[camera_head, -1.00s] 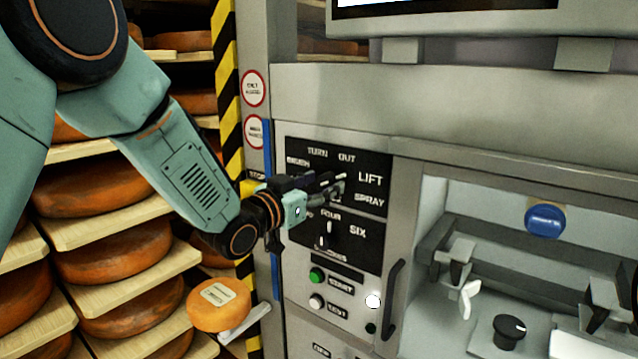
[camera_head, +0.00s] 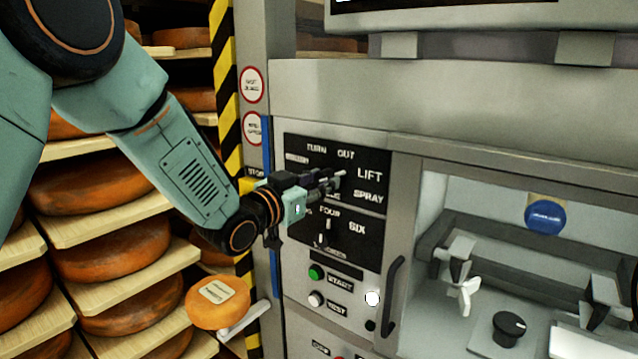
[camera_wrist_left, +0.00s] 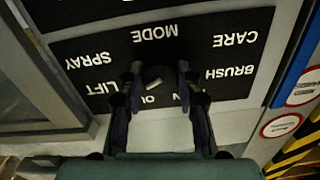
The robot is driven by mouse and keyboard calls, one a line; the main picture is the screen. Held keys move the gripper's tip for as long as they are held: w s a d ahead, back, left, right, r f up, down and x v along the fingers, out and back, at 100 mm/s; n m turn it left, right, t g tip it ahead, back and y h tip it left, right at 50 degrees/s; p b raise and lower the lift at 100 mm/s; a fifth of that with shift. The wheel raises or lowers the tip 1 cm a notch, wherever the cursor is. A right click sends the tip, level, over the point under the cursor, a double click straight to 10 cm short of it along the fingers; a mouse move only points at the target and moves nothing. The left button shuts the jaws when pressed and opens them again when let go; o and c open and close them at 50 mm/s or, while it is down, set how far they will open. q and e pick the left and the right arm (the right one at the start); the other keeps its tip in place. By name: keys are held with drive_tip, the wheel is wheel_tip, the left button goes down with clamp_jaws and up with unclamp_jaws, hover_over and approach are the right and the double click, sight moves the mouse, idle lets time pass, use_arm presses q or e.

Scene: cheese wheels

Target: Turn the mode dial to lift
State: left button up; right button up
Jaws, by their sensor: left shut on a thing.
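My left gripper (camera_head: 328,182) reaches the black mode panel (camera_head: 345,152) and is shut on the mode dial. The dial (camera_wrist_left: 158,75) shows between the two fingers in the left wrist view, where the panel appears upside down. A white mark shows on the dial; I cannot tell surely which word it points at. The LIFT label (camera_head: 370,174) is just right of the fingertips, with SPRAY (camera_head: 368,196) below it. TURN and OUT are above. The gripper hides most of the dial in the head view. My right gripper is not in view.
A second dial (camera_head: 329,231) with FOUR and SIX sits just below. Under it are a green START button (camera_head: 316,272) and a white TEST button (camera_head: 315,299). A black handle (camera_head: 394,292) stands at right. Cheese shelves (camera_head: 110,225) fill the left.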

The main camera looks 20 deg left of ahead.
use_arm(q)
drive_tip(key=shift+m, duration=0.3)
drive_tip(key=o, duration=1.1)
drive_tip(key=shift+s, duration=0.1)
drive_tip(key=shift+o, duration=0.2)
drive_tip(key=v, duration=1.2)
